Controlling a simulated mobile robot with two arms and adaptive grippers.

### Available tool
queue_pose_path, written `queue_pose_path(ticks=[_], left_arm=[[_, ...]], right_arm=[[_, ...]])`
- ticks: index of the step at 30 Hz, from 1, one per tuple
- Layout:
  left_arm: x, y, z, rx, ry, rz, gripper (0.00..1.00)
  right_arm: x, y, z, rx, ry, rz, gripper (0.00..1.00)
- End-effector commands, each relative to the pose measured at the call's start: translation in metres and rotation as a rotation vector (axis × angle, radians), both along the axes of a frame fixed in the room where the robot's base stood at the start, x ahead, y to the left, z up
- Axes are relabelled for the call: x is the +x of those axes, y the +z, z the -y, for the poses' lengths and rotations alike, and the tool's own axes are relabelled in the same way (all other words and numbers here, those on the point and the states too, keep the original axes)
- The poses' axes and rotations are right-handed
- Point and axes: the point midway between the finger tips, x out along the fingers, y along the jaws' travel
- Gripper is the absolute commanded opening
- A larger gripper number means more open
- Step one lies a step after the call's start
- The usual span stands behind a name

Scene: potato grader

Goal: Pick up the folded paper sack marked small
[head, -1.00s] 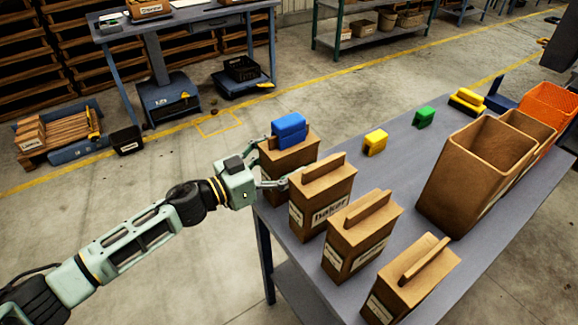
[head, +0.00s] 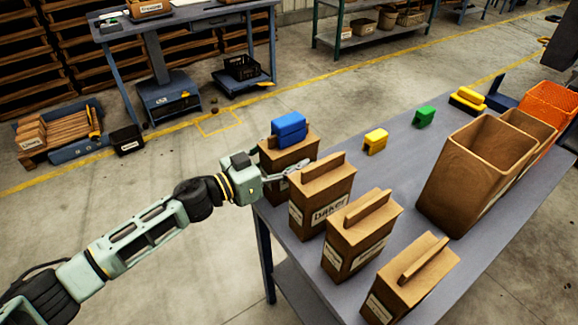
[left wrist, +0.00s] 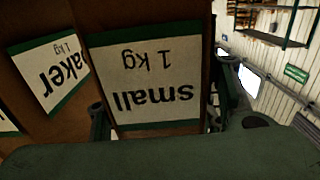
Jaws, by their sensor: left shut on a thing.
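The small sack (head: 282,158) is a brown paper sack at the left end of the row on the table, with a blue block (head: 288,128) at its folded top. In the left wrist view its label "small 1 kg" (left wrist: 150,75) shows upside down, close up, between my fingers. My left gripper (head: 280,171) is shut on this sack, low on its body. I cannot tell whether the sack is clear of the table. My right gripper is not in view.
A "baker" sack (head: 322,195) stands close beside the small one, with two more sacks (head: 362,230) (head: 410,280) nearer. Yellow (head: 375,141) and green (head: 424,117) blocks, brown bins (head: 470,175) and an orange crate (head: 550,105) are on the table (head: 400,185).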

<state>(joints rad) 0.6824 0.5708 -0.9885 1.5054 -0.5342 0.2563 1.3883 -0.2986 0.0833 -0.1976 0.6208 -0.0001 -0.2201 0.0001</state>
Motion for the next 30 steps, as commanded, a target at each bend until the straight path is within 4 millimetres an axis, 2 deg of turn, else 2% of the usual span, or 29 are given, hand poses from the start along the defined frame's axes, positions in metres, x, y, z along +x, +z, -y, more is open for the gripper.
queue_pose_path(ticks=[1, 8, 19, 23, 30], left_arm=[[0.0, 0.0, 0.0, 0.0, -0.001, 0.0, 0.19], [0.0, 0.0, 0.0, 0.0, -0.001, 0.0, 0.0], [0.001, 0.008, 0.0, -0.004, -0.002, 0.006, 0.0], [0.001, 0.025, 0.001, -0.005, -0.003, 0.011, 0.0], [0.001, 0.068, 0.0, -0.003, -0.003, 0.012, 0.0]], right_arm=[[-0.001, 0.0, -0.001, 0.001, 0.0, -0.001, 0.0], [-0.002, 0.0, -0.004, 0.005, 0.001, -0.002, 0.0], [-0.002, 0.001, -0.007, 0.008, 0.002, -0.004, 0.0], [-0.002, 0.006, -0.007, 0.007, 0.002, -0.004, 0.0], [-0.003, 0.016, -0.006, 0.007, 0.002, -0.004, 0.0]])
